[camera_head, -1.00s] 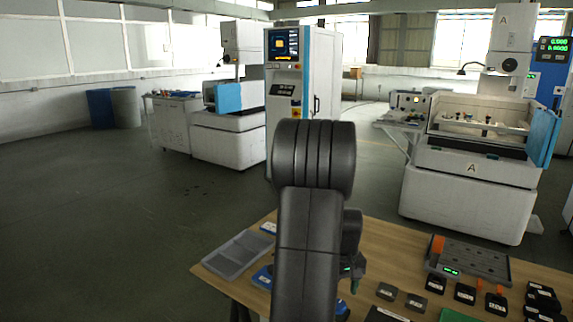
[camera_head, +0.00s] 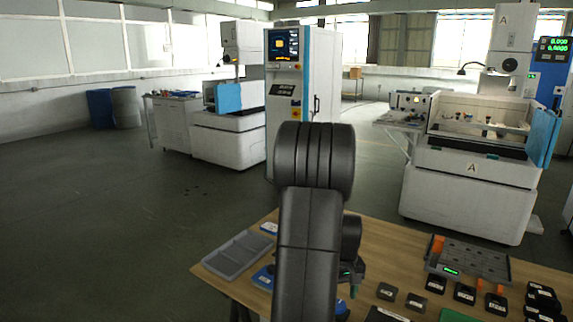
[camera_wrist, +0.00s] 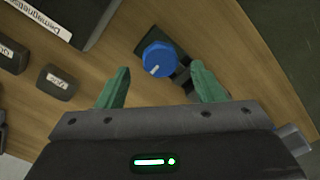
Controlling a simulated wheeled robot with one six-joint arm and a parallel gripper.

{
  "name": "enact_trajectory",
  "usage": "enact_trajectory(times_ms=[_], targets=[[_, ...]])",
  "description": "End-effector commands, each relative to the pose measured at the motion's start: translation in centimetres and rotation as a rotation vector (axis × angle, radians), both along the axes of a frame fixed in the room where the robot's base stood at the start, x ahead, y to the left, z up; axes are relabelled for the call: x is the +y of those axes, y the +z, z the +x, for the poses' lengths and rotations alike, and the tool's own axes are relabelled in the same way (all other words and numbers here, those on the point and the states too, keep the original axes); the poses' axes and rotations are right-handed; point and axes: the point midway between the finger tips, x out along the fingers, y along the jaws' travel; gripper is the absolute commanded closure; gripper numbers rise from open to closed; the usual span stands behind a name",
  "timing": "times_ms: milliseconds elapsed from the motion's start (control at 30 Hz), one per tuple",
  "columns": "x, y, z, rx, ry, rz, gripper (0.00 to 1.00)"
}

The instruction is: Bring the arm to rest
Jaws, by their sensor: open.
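My arm stands raised at the near edge of the wooden table (camera_head: 385,262) in the head view, its dark links hiding part of the tabletop. My gripper (camera_wrist: 160,88) shows in the wrist view with its two green fingers apart and nothing between them. A blue knob (camera_wrist: 159,59) on a dark base lies beyond the fingertips, near the table edge. I cannot tell its exact distance from the fingers.
A grey tray (camera_head: 238,256) lies on the table's left. A dark grey rack (camera_head: 470,259) and several small black labelled blocks (camera_head: 465,294) lie on its right. A white machine marked A (camera_head: 470,185) stands behind the table. Open floor (camera_head: 110,220) lies left.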

Motion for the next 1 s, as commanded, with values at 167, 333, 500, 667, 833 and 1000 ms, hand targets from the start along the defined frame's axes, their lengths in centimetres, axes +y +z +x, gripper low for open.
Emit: enact_trajectory(times_ms=[167, 333, 500, 667, 833, 1000], targets=[[0.0, -3.3, -0.1, 0.003, -0.013, 0.0, 0.39], [0.0, -3.0, 0.0, 0.0, -0.159, 0.0, 0.39], [0.0, -3.0, 0.0, 0.001, -0.298, 0.0, 0.39], [0.1, -2.9, -0.1, 0.001, -0.43, 0.0, 0.39], [0.1, -2.9, -0.1, 0.001, -0.569, 0.0, 0.39], [0.1, -2.9, 0.0, 0.001, -0.708, 0.0, 0.39]])
